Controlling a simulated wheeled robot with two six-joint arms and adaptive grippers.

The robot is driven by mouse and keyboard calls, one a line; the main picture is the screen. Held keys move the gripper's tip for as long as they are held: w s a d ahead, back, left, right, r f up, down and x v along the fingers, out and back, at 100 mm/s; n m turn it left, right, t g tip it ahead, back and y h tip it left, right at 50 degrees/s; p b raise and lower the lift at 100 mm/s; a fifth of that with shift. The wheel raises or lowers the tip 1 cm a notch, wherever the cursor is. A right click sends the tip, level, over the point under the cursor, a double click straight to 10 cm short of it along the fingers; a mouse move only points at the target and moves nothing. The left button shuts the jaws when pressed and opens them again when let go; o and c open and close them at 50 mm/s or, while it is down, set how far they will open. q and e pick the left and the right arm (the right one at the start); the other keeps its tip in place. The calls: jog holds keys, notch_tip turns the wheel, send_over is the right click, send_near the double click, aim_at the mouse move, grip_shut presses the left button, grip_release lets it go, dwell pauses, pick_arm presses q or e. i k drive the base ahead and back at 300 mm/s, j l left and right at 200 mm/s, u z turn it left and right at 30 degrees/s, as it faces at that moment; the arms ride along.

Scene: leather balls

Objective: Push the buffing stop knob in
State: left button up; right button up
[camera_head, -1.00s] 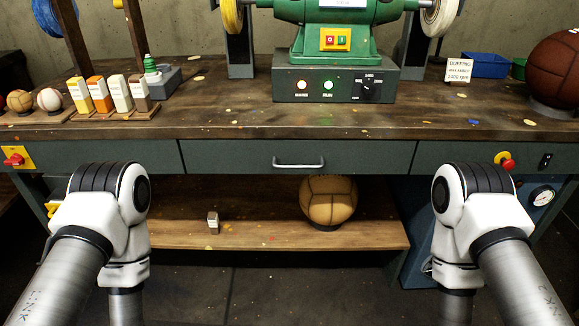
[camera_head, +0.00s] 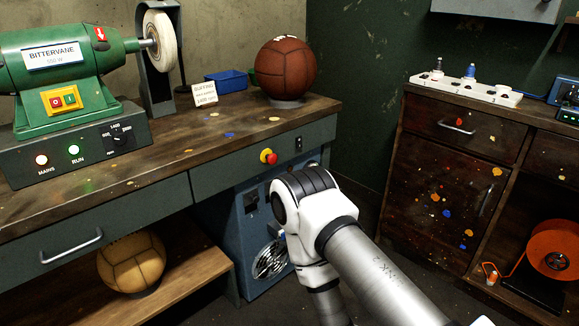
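A red knob with a yellow part (camera_head: 268,156), which looks like the stop knob, sits on the front face of the bench near its right end. It appears to stand out from the panel; its exact depth is too small to tell. The green buffing machine (camera_head: 60,75) stands on the bench, its RUN lamp (camera_head: 74,150) green and MAINS lamp (camera_head: 41,160) lit. My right arm shows below and right of the knob, but its gripper is out of view. My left arm and gripper are out of view.
A brown leather ball (camera_head: 287,68), a blue tray (camera_head: 226,82) and a small sign (camera_head: 204,94) are on the bench top. A black switch (camera_head: 298,144) is right of the knob. A blue unit (camera_head: 262,240) stands under the bench. A dark cabinet (camera_head: 440,185) is at right.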

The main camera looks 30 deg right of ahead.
aim_at(273, 158)
jog(key=z, duration=0.9)
